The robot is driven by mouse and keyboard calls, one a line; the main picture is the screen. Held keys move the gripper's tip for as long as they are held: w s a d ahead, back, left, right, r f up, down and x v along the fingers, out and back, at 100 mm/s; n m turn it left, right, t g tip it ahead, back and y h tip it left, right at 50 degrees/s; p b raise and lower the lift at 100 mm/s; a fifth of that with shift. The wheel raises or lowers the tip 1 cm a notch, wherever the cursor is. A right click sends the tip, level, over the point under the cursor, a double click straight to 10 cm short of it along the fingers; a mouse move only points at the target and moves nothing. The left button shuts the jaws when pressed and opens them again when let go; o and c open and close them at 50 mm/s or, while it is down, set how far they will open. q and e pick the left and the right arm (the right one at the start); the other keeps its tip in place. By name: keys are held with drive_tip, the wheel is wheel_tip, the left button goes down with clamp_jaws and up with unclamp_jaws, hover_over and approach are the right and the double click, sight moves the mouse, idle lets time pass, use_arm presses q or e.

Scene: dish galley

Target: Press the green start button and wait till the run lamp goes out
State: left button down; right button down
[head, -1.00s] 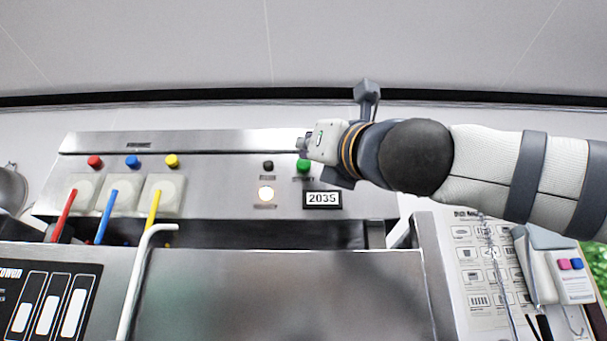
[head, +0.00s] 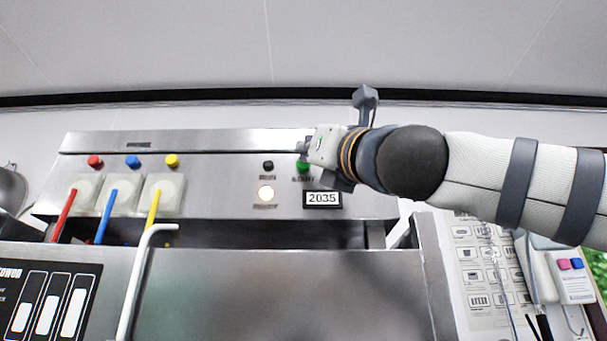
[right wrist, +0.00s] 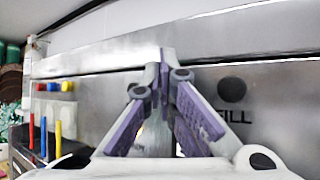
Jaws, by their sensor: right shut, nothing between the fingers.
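The green button (head: 303,167) is on the steel panel in the head view, its upper part covered by my right gripper (head: 304,147). A round lamp (head: 266,193) to its lower left is lit whitish; its label is too blurred to read. A dark round fitting (head: 268,166) is above that lamp. My right gripper also shows in the right wrist view (right wrist: 165,60), its fingers closed together and empty in front of the panel. The green button is not visible there. I cannot tell whether the fingertips touch it. My left gripper is not in view.
A display reading 2035 (head: 322,199) is below the green button. Red (head: 95,161), blue (head: 133,161) and yellow (head: 171,160) knobs are at the panel's left. In the right wrist view, a dark round fitting (right wrist: 232,90) is right of my fingers, above lettering ending "ILL".

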drive_tip(key=shift+w, duration=0.45)
idle(0.6)
drive_tip(key=shift+s, duration=0.9)
drive_tip(key=s, duration=0.5)
drive_tip(key=shift+w, duration=0.1)
idle(0.5)
